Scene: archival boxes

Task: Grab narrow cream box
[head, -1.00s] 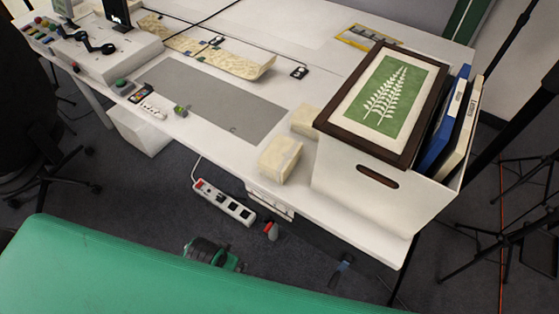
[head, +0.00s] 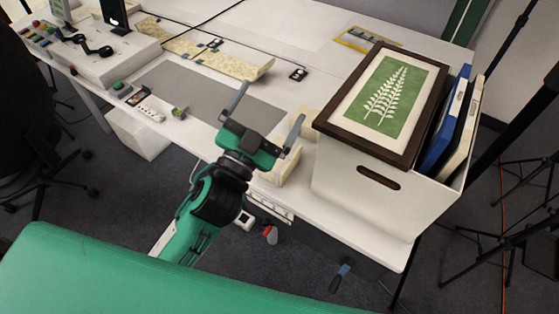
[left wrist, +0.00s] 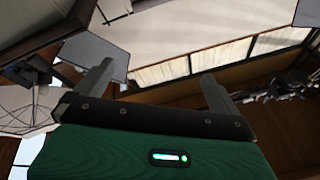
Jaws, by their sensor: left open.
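Two small cream boxes are on the white table left of the white bin. One cream box (head: 286,169) sits at the table's front edge, partly hidden behind my left gripper. The other cream box (head: 311,121) is farther back, against the bin, and also partly covered. I cannot tell for sure which is the narrow one. My left gripper (head: 267,114) is open and empty, its fingers spread over the table in front of the boxes. In the left wrist view its fingers (left wrist: 158,85) are apart with only the room beyond. My right gripper is not in view.
The white bin (head: 345,190) holds a framed fern picture (head: 390,95) and blue and cream binders (head: 445,125). A grey mat (head: 180,90) lies at the left. A patterned cream strip (head: 215,60) and small devices lie farther back.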

